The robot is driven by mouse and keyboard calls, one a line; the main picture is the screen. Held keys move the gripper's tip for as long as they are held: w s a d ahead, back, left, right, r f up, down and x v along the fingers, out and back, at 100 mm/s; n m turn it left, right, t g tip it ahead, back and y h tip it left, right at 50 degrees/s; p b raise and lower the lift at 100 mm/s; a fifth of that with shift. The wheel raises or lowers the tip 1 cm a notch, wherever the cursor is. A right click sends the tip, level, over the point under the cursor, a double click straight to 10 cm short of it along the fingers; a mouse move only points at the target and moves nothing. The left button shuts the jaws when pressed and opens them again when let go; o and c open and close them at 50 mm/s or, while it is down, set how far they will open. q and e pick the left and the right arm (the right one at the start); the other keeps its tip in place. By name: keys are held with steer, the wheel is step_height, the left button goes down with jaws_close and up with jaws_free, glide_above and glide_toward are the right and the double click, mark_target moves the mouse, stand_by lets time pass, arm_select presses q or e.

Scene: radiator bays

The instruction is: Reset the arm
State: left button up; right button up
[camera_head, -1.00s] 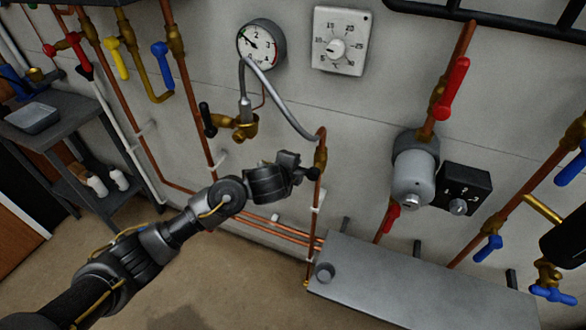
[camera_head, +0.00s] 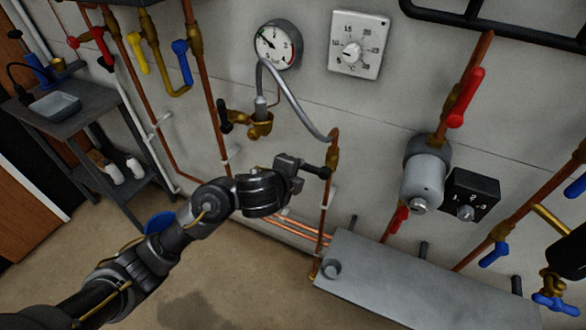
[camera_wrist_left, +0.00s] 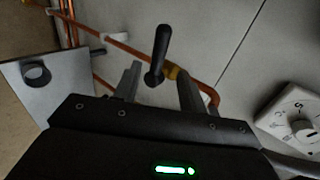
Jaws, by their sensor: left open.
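My left arm comes in from the left in the head view. Its gripper (camera_head: 303,168) is open beside the black lever handle (camera_head: 317,171) of a brass valve (camera_head: 332,155) on a copper pipe. In the left wrist view the black lever (camera_wrist_left: 158,55) stands out from the brass valve body (camera_wrist_left: 181,73), between the two open fingers (camera_wrist_left: 160,88) as seen from there. I cannot tell whether a finger touches it. Nothing is held. My right gripper is not in view.
A pressure gauge (camera_head: 278,45) and a thermostat dial (camera_head: 357,45) are on the wall above. A grey radiator (camera_head: 420,282) is low on the right. A dark shelf table (camera_head: 75,128) stands at the left. A blue round thing (camera_head: 159,222) shows behind my arm.

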arm_select(q)
steer(key=shift+s+a+r, duration=0.3)
steer(key=shift+s+r, duration=0.1)
steer(key=shift+s, duration=0.15)
